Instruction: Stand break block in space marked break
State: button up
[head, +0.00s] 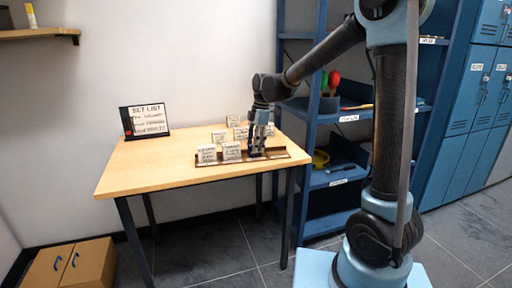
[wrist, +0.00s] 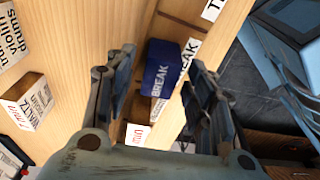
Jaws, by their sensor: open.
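The dark blue break block (wrist: 158,68), with BREAK in white letters, stands on the wooden strip between my gripper's fingers. A white label on the strip, ending in "EAK" (wrist: 188,58), sits right beside it, partly hidden. My gripper (wrist: 162,60) is open, one finger on each side of the block, with visible gaps. In the head view my gripper (head: 260,138) points down at the strip (head: 288,156) near the table's front right. I cannot tell whether the block sits fully flat in its space.
White lettered blocks (head: 231,151) stand left of my gripper on the strip, and others (head: 219,136) on the table behind. A set list sign (head: 147,120) stands at the table's back left. The blue shelf (head: 312,130) is close to the table's right side.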

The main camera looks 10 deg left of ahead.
notch_tip(320, 180, up, 11)
jog(key=d, duration=0.1)
jog(key=shift+w+d+r, duration=0.15)
jog(key=shift+w+d, duration=0.05)
jog(key=shift+w, duration=0.25)
jog(key=s+d+f+m+t, duration=0.1)
jog(key=s+d+m, duration=0.25)
jog(key=d, duration=0.45)
jog(key=s+d+f+m, duration=0.15)
jog(key=d+m, duration=0.25)
jog(key=d, duration=0.4)
jog(key=s+d+f+m+t, duration=0.1)
jog(key=s+d+m, duration=0.3)
jog(key=d, duration=0.4)
jog(key=s+d+f+m+t+h, duration=0.1)
jog(key=s+d+f+m, duration=1.1)
jog(key=s+d+f, duration=0.2)
jog(key=shift+s+d+f+h, duration=0.15)
jog(key=shift+s+d+h, duration=0.15)
jog(key=shift+s+d, duration=0.35)
jog(key=shift+m, duration=0.25)
